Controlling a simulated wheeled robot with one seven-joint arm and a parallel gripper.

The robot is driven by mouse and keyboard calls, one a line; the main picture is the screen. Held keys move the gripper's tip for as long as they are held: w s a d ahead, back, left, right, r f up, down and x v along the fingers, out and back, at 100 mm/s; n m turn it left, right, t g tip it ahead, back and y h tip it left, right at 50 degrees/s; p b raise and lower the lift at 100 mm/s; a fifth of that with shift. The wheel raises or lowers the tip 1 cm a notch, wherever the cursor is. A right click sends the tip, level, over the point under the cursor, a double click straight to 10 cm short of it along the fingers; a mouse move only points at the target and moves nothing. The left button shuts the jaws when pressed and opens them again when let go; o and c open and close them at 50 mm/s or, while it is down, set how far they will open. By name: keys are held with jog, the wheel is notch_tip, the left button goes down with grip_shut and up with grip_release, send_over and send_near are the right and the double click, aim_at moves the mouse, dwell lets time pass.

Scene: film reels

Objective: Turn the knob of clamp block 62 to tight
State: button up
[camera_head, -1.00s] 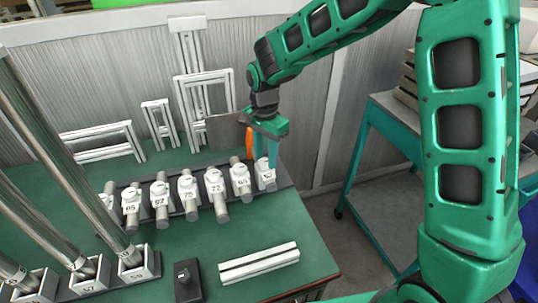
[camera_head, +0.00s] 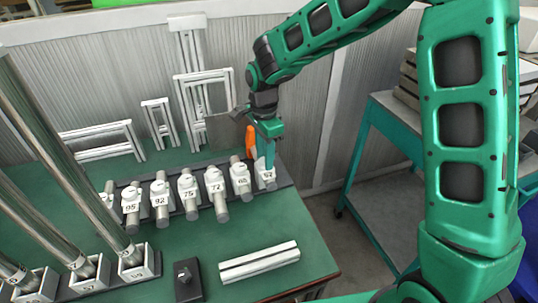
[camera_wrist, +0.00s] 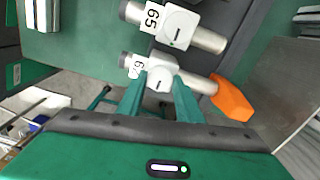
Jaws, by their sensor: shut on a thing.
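Clamp block 62 (camera_head: 266,184) is the rightmost block in the row on the green bench. In the wrist view its label (camera_wrist: 136,68) shows sideways beside its round white knob (camera_wrist: 159,84). My gripper (camera_head: 266,163) reaches down onto this block from above. In the wrist view my gripper (camera_wrist: 160,79) has one finger on each side of the knob and is shut on it. A short dark line marks the knob's top. The fingers hide part of the knob's sides and, in the head view, most of the knob.
Block 65 (camera_wrist: 180,28) stands close beside block 62, with several similar blocks in the same row (camera_head: 187,192). An orange piece (camera_head: 250,139) stands just behind my gripper. White frames lean at the back. A white rail (camera_head: 259,262) and dark box (camera_head: 187,280) lie in front.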

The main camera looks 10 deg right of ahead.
aim_at(263, 159)
jog(key=shift+w+a+r, duration=0.2)
jog(key=shift+w+a, duration=0.05)
jog(key=shift+a, duration=0.1)
jog(key=o, duration=1)
jog(key=shift+o, duration=0.2)
jog(key=shift+d+f, duration=0.1)
jog(key=shift+d, duration=0.05)
notch_tip(263, 159, up, 11)
jog(key=shift+f, duration=0.15)
